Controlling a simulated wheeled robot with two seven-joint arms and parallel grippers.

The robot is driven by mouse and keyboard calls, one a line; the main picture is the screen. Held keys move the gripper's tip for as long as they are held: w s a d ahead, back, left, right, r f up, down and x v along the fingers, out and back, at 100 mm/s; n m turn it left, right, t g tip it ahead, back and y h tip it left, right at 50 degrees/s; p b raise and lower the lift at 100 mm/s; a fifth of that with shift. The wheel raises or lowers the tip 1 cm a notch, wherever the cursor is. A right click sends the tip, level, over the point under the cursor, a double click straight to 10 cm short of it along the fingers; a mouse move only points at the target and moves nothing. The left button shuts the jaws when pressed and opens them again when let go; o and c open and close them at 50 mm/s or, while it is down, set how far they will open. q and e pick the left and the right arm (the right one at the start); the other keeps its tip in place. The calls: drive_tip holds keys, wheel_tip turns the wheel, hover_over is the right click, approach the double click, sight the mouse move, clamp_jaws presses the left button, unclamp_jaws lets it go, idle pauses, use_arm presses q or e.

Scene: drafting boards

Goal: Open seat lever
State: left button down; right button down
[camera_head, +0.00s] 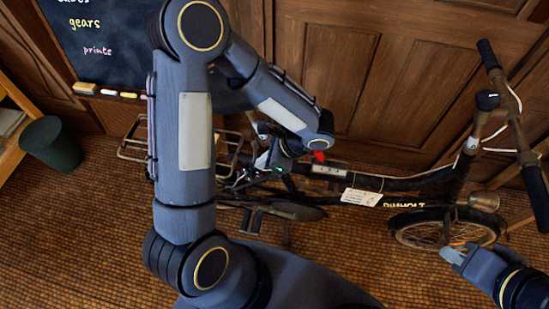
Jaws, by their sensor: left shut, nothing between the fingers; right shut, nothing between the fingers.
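A dark bicycle (410,184) stands side-on in front of the wood panelling, its handlebar to the right. A small red piece (319,156) shows above the frame tube, just under the end link of my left arm; I cannot tell whether it is the seat lever. My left gripper (262,162) is shut and empty, at the bicycle's middle, left of the red piece. I cannot tell whether it touches the bicycle. My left arm hides the saddle area. My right gripper (453,255) is shut and empty, low at the right, near the front wheel (425,236).
A paper tag (361,197) hangs on the frame. The handlebar (515,125) rises at the right. A rear rack (133,152) sticks out left of my arm. A dark bin (52,143) and a chalkboard (110,45) are at the left. The tiled floor (80,240) is clear at lower left.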

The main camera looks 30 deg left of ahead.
use_arm(q)
drive_tip(key=shift+a, duration=0.1)
drive_tip(key=shift+s+a+f+m+t+b, duration=0.15)
drive_tip(key=shift+s+a+m+t+b, duration=0.2)
drive_tip(key=shift+m+t+b, duration=0.25)
drive_tip(key=shift+s+a+f+m+t+b, duration=0.1)
drive_tip(key=shift+s+a+m+t+b, duration=0.2)
drive_tip(key=shift+m+t+b, duration=0.25)
use_arm(e)
wheel_tip(320, 180, down, 2)
drive_tip(key=shift+f, duration=0.15)
use_arm(q)
drive_tip(key=shift+w+d, duration=0.1)
